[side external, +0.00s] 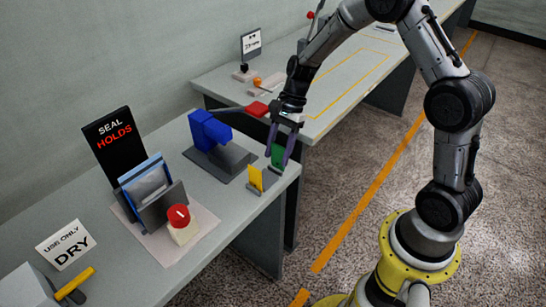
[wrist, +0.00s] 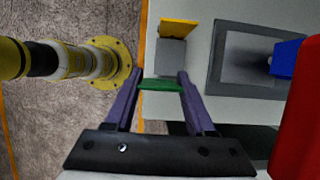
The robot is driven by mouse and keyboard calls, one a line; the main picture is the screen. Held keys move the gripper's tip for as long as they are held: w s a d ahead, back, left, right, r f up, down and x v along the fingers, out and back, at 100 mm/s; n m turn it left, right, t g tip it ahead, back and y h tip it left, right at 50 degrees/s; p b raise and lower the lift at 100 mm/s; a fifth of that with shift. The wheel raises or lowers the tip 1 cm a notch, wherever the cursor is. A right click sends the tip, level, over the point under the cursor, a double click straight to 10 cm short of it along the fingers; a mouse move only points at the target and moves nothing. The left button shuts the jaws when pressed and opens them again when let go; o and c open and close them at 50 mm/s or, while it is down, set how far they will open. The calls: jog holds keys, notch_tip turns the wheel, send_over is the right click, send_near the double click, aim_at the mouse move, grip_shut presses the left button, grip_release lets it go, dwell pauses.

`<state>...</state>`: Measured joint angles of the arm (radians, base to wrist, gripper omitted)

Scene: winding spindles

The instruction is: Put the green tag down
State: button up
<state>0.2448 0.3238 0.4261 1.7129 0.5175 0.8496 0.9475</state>
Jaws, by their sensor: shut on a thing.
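My gripper (side external: 280,150) is low over the right end of the near bench, its purple fingers pointing down. It is shut on the green tag (side external: 278,157). In the wrist view the green tag (wrist: 160,85) spans the gap between my two fingertips (wrist: 160,78). A small grey base shows just below the tag; I cannot tell whether the tag touches it. A yellow tag (side external: 255,178) stands upright in a grey base beside it, and it also shows beyond my fingers in the wrist view (wrist: 178,29).
A blue block (side external: 209,131) on a dark grey plate (side external: 235,163) stands left of my gripper. A red piece (side external: 257,109) is close to my wrist. The bench edge is close.

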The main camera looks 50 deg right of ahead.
aim_at(274, 156)
jog(key=shift+w+f, duration=0.2)
jog(key=shift+w, duration=0.75)
jog(key=shift+s+f, duration=0.1)
jog(key=shift+f, duration=1.25)
jog(key=shift+f, duration=0.2)
jog(key=o, duration=1.3)
jog(key=v, duration=1.3)
jog(key=shift+d, duration=0.25)
jog(key=shift+d+r, duration=0.1)
jog(key=shift+c, duration=0.6)
jog(key=shift+r, duration=0.15)
jog(key=c, duration=0.6)
